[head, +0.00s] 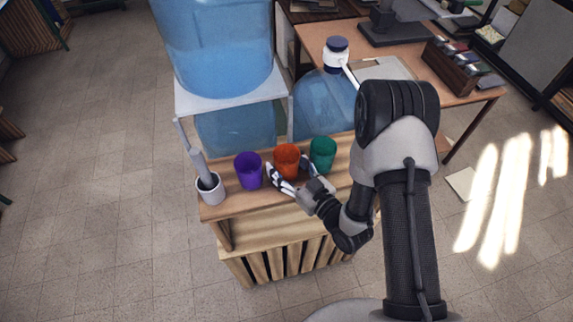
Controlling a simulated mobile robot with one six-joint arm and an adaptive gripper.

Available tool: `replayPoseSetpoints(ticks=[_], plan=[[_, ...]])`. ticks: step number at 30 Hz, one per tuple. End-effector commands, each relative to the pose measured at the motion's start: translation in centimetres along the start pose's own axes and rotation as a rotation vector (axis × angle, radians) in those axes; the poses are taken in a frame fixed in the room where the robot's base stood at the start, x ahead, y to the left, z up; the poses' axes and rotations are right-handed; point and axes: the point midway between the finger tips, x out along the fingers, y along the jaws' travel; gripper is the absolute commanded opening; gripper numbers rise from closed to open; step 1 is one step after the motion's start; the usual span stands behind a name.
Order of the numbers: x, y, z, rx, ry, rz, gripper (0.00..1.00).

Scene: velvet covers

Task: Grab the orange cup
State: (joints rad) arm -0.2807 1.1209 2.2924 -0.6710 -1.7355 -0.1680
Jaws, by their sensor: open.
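The orange cup (286,158) stands upright on a wooden stand (240,205), between a purple cup (248,171) on its left and a green cup (323,153) on its right. My gripper (289,176) is open at the near side of the orange cup. One finger shows in front of the gap between the purple and orange cups, the other to the right of the orange cup's base. I cannot tell whether either finger touches a cup.
A white mortar with a grey pestle (208,187) stands at the stand's left end. Large blue water bottles (213,45) stand behind the cups, one on a white shelf (230,98). A wooden table (460,92) is at the back right. Open floor (90,170) lies left.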

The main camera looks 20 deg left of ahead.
Motion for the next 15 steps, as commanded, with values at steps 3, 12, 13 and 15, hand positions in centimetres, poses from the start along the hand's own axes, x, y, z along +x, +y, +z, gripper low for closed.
replayPoseSetpoints(ticks=[3,12,13,15], plan=[[-0.03,0.00,0.00,0.000,0.000,0.000,0.59],[-0.06,-0.01,0.03,0.000,-0.001,0.000,0.39],[-0.06,-0.01,0.03,0.000,-0.001,0.000,0.37],[-0.06,-0.02,0.04,0.000,-0.001,0.000,0.32]])
